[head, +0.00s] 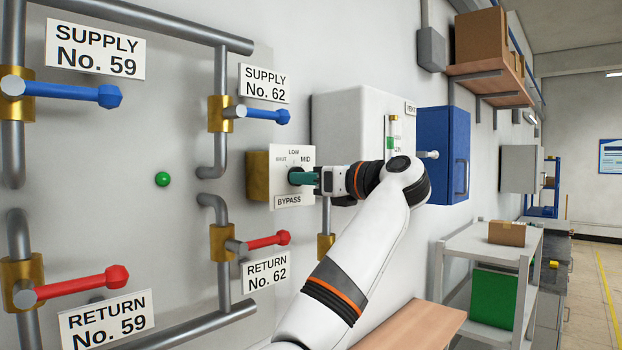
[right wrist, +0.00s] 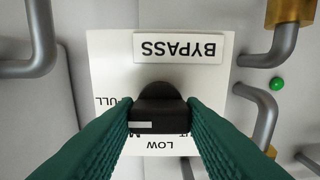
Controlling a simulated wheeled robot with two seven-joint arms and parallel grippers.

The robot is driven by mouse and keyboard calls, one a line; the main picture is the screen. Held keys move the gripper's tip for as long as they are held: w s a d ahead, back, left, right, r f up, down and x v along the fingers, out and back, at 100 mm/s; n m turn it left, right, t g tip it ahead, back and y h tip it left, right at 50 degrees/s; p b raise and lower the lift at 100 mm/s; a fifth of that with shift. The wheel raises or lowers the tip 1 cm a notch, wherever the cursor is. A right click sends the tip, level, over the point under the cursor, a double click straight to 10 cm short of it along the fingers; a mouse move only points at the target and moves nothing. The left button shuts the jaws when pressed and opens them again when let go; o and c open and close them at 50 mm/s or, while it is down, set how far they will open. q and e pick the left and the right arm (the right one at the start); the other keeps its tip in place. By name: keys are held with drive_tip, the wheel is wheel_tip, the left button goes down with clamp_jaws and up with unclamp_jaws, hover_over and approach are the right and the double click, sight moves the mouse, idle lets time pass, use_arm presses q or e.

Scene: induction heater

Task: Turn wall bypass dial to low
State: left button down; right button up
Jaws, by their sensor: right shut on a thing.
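The bypass dial (right wrist: 160,112) is a black knob on a white plate (right wrist: 112,65) marked BYPASS, upside down in the right wrist view. My left gripper is not in view.
Grey pipes with blue supply levers (head: 75,91) and red return levers (head: 80,282) stand left of the dial. A grey wall box (head: 345,120) and a blue cabinet (head: 443,155) are to the right. A shelf cart (head: 465,250) stands below at right.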

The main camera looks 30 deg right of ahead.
drive_tip(key=shift+n+b, duration=5.05)
drive_tip(key=shift+n, duration=3.75)
drive_tip(key=o, duration=1)
drive_tip(key=shift+s, duration=0.1)
